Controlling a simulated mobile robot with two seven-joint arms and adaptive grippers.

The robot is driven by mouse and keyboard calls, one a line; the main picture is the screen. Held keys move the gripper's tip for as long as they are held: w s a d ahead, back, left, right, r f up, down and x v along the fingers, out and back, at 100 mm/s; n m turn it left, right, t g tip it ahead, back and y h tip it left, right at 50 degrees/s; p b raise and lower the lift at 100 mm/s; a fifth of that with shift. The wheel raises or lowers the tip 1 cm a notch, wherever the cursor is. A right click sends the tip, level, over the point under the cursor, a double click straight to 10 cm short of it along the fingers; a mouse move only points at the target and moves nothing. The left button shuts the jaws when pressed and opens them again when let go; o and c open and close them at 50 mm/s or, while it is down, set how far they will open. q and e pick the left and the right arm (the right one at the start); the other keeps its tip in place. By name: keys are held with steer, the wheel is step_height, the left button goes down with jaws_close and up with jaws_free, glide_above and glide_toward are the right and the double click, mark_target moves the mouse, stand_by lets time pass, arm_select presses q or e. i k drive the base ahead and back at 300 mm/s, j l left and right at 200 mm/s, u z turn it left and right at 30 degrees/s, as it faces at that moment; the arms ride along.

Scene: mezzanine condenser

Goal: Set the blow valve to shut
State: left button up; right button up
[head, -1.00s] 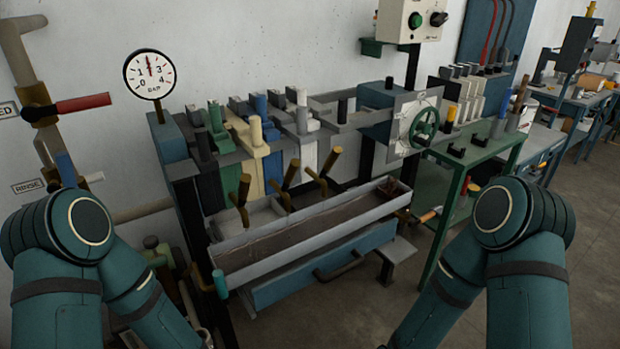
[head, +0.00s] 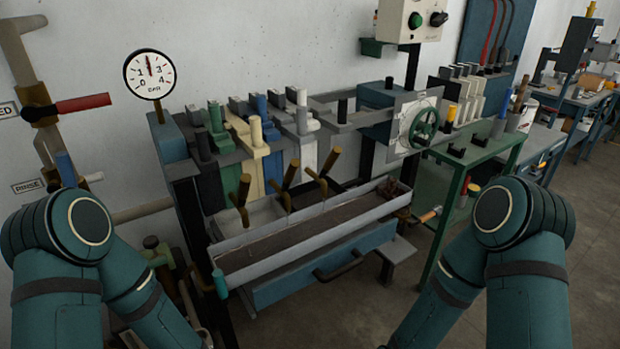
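No label that reads "blow" is legible, so I cannot tell which valve is the blow valve. A valve with a red lever (head: 82,103) sits on the pipe at the upper left, its lever sticking out to the right, nearly level. Below it, a valve with a blue handle (head: 66,168) stands near the "RINSE" label (head: 27,187).
A pressure gauge (head: 150,75) stands above the machine's left end. The long trough (head: 310,237) and its blue drawer (head: 320,272) jut out in the middle. A green handwheel (head: 423,127) and a green table (head: 455,175) are to the right. Open floor lies in front.

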mark_target(63, 160)
steer(key=u, duration=1.3)
